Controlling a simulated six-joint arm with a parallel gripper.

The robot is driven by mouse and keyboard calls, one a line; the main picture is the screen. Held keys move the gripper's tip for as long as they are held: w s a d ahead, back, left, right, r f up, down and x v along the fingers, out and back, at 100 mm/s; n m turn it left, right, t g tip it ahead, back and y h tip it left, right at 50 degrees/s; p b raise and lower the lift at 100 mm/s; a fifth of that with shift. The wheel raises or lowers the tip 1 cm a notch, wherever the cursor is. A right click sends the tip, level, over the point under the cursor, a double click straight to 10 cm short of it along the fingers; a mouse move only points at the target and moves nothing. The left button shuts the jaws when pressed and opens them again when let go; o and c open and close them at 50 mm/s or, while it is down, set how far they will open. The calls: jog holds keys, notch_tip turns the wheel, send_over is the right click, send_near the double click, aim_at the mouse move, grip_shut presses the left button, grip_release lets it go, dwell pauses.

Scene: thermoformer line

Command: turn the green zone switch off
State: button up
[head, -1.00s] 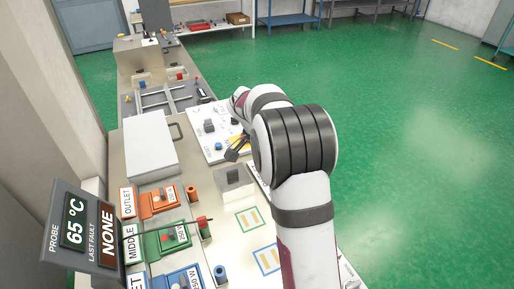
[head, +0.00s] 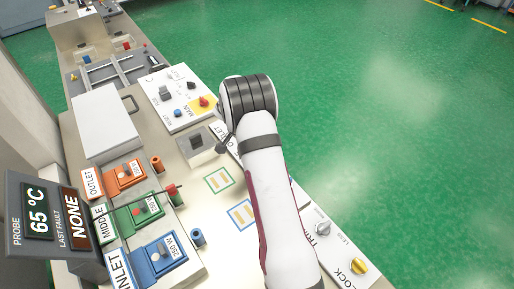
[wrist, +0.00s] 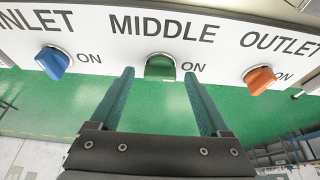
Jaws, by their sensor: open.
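The green zone switch (wrist: 160,67) is a knob under the word MIDDLE on a white panel (wrist: 215,38) in the wrist view. An ON mark is printed to its right; I cannot tell clearly which way its handle points. My gripper (wrist: 159,76) is open, one finger on each side below the green knob in the picture, with nothing between the fingers. I cannot tell whether the fingers touch the knob. In the head view my arm hides this knob and most of the gripper.
A blue knob (wrist: 53,62) under INLET and an orange knob (wrist: 259,79) under OUTLET flank the green one. In the head view, a green block (head: 137,211) labelled MIDDLE is on the bench. Open green floor lies right.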

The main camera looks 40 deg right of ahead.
grip_shut()
jog(key=shift+n, duration=0.3)
jog(key=n, duration=0.2)
jog(key=n+t, duration=0.1)
jog(key=shift+s+n+t, duration=0.15)
jog(key=shift+n+t, duration=0.15)
jog(key=shift+n, duration=0.1)
jog(key=n, duration=0.2)
jog(key=n+t+y, duration=0.1)
jog(key=n, duration=0.1)
jog(key=shift+d+t, duration=0.1)
jog(key=shift+t, duration=0.2)
jog(key=n+y, duration=0.1)
jog(key=n, duration=0.1)
jog(key=n+t+y, duration=0.1)
jog(key=n, duration=0.2)
jog(key=shift+s+d+n, duration=0.15)
jog(key=shift+d+n, duration=0.05)
jog(key=shift+n, duration=0.1)
jog(key=shift+n+y, duration=0.7)
jog(key=shift+n, duration=1.2)
